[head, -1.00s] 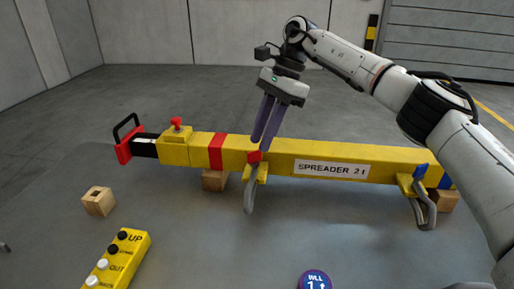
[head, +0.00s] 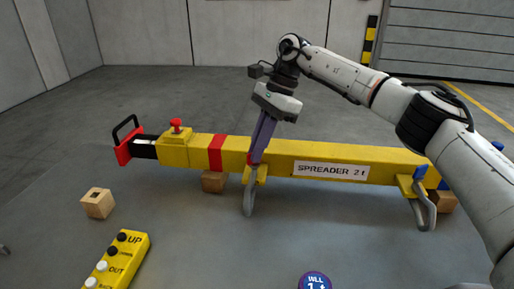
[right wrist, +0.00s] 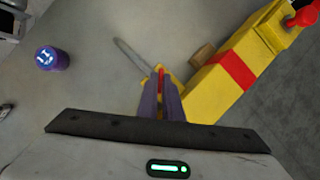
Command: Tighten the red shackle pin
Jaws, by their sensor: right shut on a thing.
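The red shackle pin (head: 249,159) sits at the yellow lug on the front side of the yellow spreader beam (head: 290,150). A grey shackle (head: 249,200) hangs below that lug. My right gripper (head: 254,160) reaches down from above, its purple fingers shut on the red pin. In the right wrist view the pin (right wrist: 161,78) shows as a red strip between the fingers (right wrist: 161,92), and the shackle (right wrist: 130,55) extends beyond them. The fingers cover much of the pin, so I cannot tell how far it is screwed in. My left gripper is not in view.
A second shackle (head: 427,208) with a blue pin (head: 420,171) hangs at the beam's right end. Wooden blocks (head: 213,181) support the beam; a loose block (head: 97,203) lies left. A yellow control box (head: 118,262) and a purple round object (head: 315,281) stand in front.

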